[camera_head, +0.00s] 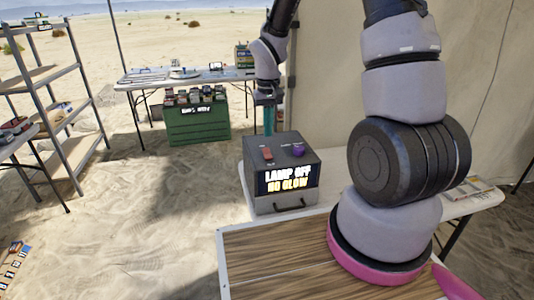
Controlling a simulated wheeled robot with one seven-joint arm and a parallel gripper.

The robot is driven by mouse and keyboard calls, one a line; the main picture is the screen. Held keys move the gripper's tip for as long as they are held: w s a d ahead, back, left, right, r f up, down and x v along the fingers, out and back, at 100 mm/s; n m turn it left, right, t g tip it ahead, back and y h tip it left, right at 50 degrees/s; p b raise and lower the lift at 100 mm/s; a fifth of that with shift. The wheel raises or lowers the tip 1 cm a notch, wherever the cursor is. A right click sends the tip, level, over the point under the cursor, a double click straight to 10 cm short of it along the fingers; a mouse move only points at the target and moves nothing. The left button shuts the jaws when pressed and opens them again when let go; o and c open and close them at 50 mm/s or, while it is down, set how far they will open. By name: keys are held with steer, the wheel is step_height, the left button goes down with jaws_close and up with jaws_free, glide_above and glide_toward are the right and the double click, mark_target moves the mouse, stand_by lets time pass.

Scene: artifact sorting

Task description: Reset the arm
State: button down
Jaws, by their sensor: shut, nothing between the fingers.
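My arm rises from its pink-ringed base at the right and bends down out of the top of the view to my gripper (269,122). My gripper points down with its teal fingers together and nothing visible between them. It is at the back left of a grey lamp box (282,202). The fingertips end near the box's back top edge; I cannot tell whether they touch it. The box has a red switch (267,154), a purple knob (298,150) and a lit sign (288,180) reading "LAMP OFF NO GLOW".
The box stands on a white table (340,165). A wood-topped surface (270,265) is in front, under my arm base. Metal shelves (65,115) stand at left. Open sand lies between.

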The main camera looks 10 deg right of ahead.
steer(key=shift+r, duration=0.15)
steer(key=s+d+r+m+t, duration=0.1)
steer(key=s+d+r+t, duration=0.15)
steer(key=r, duration=0.65)
steer(key=s+d+r+m+t, duration=0.15)
steer(key=s+r, duration=0.25)
steer(key=r, duration=0.5)
steer(key=s+d+r+m+t+y, duration=0.1)
steer(key=s+r+t+y, duration=0.1)
steer(key=s+r, duration=0.8)
steer(key=shift+s+d+m+t, duration=0.4)
steer(key=shift+s+t, duration=0.2)
steer(key=shift+s, duration=0.3)
